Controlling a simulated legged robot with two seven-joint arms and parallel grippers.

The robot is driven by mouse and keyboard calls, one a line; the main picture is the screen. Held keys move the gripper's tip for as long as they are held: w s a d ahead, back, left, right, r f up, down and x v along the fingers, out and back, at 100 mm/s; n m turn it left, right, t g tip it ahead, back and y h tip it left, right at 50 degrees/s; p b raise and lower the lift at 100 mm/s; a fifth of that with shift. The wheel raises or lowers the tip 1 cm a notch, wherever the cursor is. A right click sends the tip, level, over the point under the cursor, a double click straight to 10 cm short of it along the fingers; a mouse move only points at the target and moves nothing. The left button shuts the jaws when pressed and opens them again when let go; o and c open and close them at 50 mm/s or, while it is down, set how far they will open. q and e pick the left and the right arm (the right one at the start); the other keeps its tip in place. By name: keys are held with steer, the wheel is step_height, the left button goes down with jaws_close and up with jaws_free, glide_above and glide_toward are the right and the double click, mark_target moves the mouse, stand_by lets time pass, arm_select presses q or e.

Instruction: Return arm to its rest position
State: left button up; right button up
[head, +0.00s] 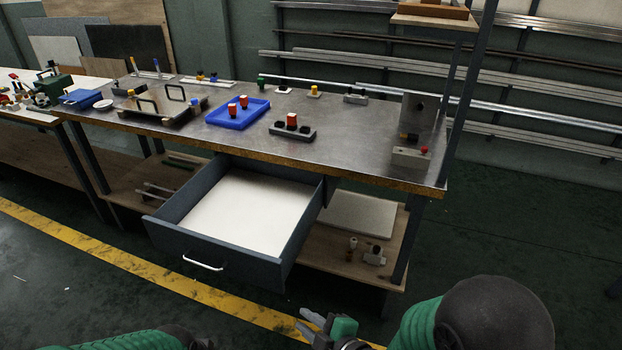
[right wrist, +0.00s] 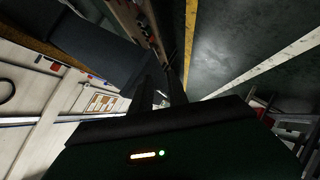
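My right gripper (head: 302,319) is at the bottom of the head view, in front of the workbench and below the open drawer (head: 225,250). Its two fingers are apart, and nothing shows between them. In the right wrist view the dark fingers (right wrist: 160,88) also stand apart with a gap. My right arm (head: 425,322) comes in from the bottom right. My left arm (head: 110,341) shows only as a green strip at the bottom left edge; its gripper is out of the picture.
The metal workbench (head: 350,150) carries a blue tray (head: 222,120) with red-topped parts, a grey block (head: 292,133) and several fixtures. The drawer juts out, its white bottom empty. A lower shelf (head: 335,256) and post stand right of it. Open floor (head: 500,240) lies to the right.

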steer(key=d+f+m+g+h, duration=0.2)
steer(key=d+m+h, duration=0.4)
steer(key=d, duration=0.6)
steer(key=s+d+r+m+g+h, duration=0.15)
steer(key=s+d+m+g, duration=0.25)
steer(key=s+d+m, duration=0.5)
step_height(320, 180, up, 18)
steer(key=s+m+g+p, duration=0.1)
steer(key=s+m+p, duration=0.1)
steer(key=p, duration=1.6)
steer(key=shift+s+m, duration=0.2)
steer(key=shift+m, duration=0.2)
